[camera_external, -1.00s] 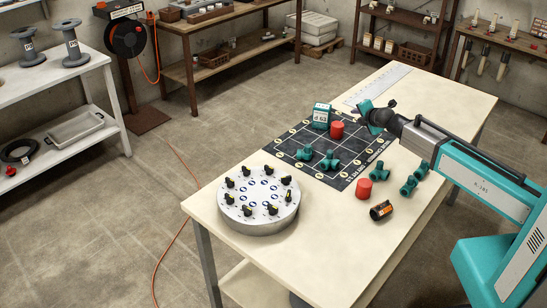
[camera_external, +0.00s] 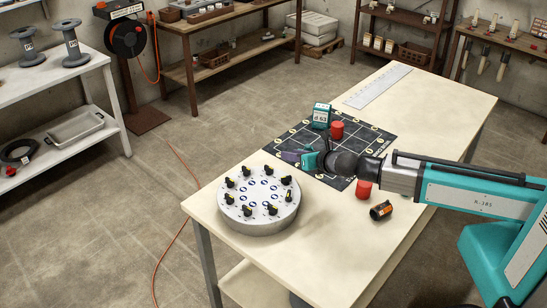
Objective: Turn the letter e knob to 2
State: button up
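A round grey-white knob panel (camera_external: 258,216) sits at the near left end of the table. Several black knobs with yellow marks stand in a ring on its top, around blue round symbols. The letters by the knobs are too small to read, so I cannot tell which knob is e or where it points. My gripper (camera_external: 296,158) is over the dark mat, behind and to the right of the panel and apart from it. Its fingers are small and partly hidden by its own body, so I cannot tell whether it is open.
A dark gridded mat (camera_external: 361,137) covers the table's middle. On it stand a teal box (camera_external: 321,116) and a red cylinder (camera_external: 337,130). Another red cylinder (camera_external: 363,189) and a black-orange cylinder (camera_external: 381,210) are near my arm. A ruler (camera_external: 379,87) lies behind. The front of the tabletop is clear.

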aim_at(250, 170)
jog(key=s+a+n, duration=0.1)
jog(key=s+a, duration=0.1)
jog(key=s, duration=0.1)
jog(key=s+a+n+y+p, duration=0.1)
jog(key=s+n, duration=0.1)
jog(key=s, duration=0.2)
jog(key=s+a+r+n+g, duration=0.1)
jog(key=s+a, duration=0.1)
jog(key=s, duration=0.1)
jog(key=shift+s+a+n+y, duration=0.3)
jog(key=shift+s+a+n, duration=0.05)
jog(key=shift+n, duration=0.05)
jog(key=shift+w, duration=0.1)
jog(key=shift+p+x, duration=1.7)
jog(key=shift+x, duration=5.15)
grip_shut()
